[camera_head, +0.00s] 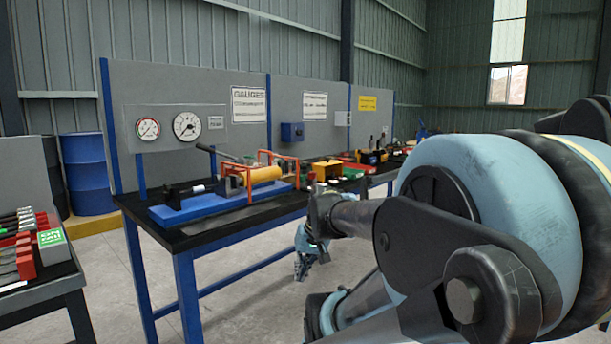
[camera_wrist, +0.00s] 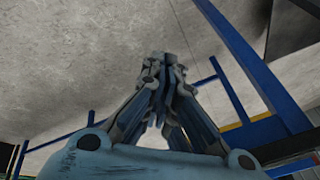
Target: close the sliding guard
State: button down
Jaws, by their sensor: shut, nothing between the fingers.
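On the bench, a blue base (camera_head: 190,208) carries a yellow cylinder (camera_head: 262,174) with thin orange-red frames (camera_head: 236,181) around it. These frames may belong to the sliding guard; I cannot tell its exact shape or how far it is open. My gripper (camera_head: 300,274) hangs in front of the bench, below the bench top and to the right of this device, pointing down and apart from it. In the wrist view my gripper (camera_wrist: 158,62) is shut and empty, with grey concrete floor beyond it. The guard does not show in the wrist view.
The bench (camera_head: 150,232) has blue legs and a back panel with gauges (camera_head: 187,126). Tools and a yellow box (camera_head: 327,169) lie farther right on it. Another table (camera_head: 45,285) with red holders stands at left. Floor between the tables is clear.

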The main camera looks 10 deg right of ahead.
jog(key=w+r+m+t+y, duration=0.25)
jog(key=w+r, duration=0.35)
jog(key=w, duration=0.7)
jog(key=w+r+m+t+y, duration=0.2)
jog(key=w+r+m+t, duration=0.3)
jog(key=w, duration=0.7)
jog(key=w+d+r+m+t+h, duration=0.1)
jog(key=w+d+r+m+t, duration=0.2)
jog(key=w+d, duration=0.6)
jog(key=w+d+r+m+t+h, duration=0.1)
jog(key=w+d+r+m+t, duration=0.2)
jog(key=w+d, duration=0.65)
jog(key=x, duration=0.9)
jog(key=shift+w+a+r, duration=0.25)
jog(key=shift+r, duration=0.1)
jog(key=shift+s+a, duration=0.2)
jog(key=shift+a, duration=0.35)
jog(key=shift+s+a, duration=0.15)
jog(key=shift+a, duration=0.4)
jog(key=shift+s+a, duration=0.5)
jog(key=shift+a, duration=0.1)
